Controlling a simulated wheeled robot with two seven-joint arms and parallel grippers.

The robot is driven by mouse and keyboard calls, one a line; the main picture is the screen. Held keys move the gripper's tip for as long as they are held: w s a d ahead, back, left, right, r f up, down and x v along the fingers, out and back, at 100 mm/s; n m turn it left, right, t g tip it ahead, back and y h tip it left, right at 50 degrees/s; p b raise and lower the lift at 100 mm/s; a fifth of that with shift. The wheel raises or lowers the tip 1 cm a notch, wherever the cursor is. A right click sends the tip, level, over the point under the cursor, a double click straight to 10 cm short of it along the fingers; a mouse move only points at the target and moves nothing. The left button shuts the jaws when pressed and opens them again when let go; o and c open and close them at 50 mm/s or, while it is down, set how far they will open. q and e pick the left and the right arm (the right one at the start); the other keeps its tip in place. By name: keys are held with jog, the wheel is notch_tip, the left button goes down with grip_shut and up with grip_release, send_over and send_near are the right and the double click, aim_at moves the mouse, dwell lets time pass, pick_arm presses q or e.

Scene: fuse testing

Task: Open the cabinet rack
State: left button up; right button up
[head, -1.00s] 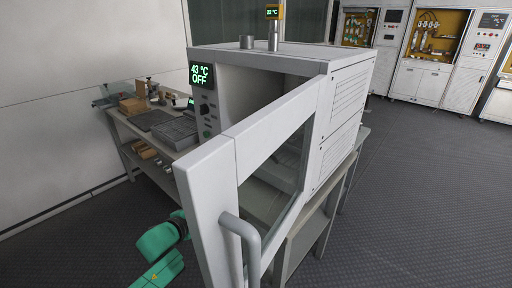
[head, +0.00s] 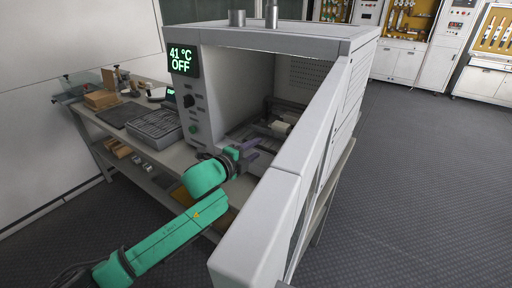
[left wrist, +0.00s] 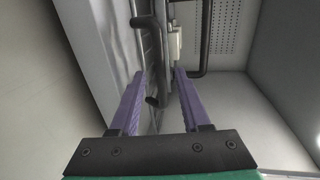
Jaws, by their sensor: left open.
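The grey cabinet (head: 290,42) has its door (head: 285,180) swung open toward the front. Inside, low in the chamber, is a dark metal rack (head: 262,128) with a whitish block (head: 280,127) on it. My left gripper (head: 252,150) is at the front of the opening, close to the rack. In the left wrist view its purple fingers (left wrist: 160,74) are apart. A dark bar of the rack with a bent end (left wrist: 156,102) shows between them. I cannot tell whether they touch it. My right gripper is out of view.
The open door stands just right of my left arm. The cabinet's panel (head: 183,60) reads 41 °C OFF. A workbench (head: 103,140) to the left holds a grey tray (head: 155,128) and boxes (head: 100,100). Floor to the right is clear.

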pick_arm(q)
jog(key=shift+w+d+f, duration=0.15)
jog(key=shift+w+d, duration=0.25)
jog(key=shift+w, duration=0.1)
grip_shut()
dwell(1.1)
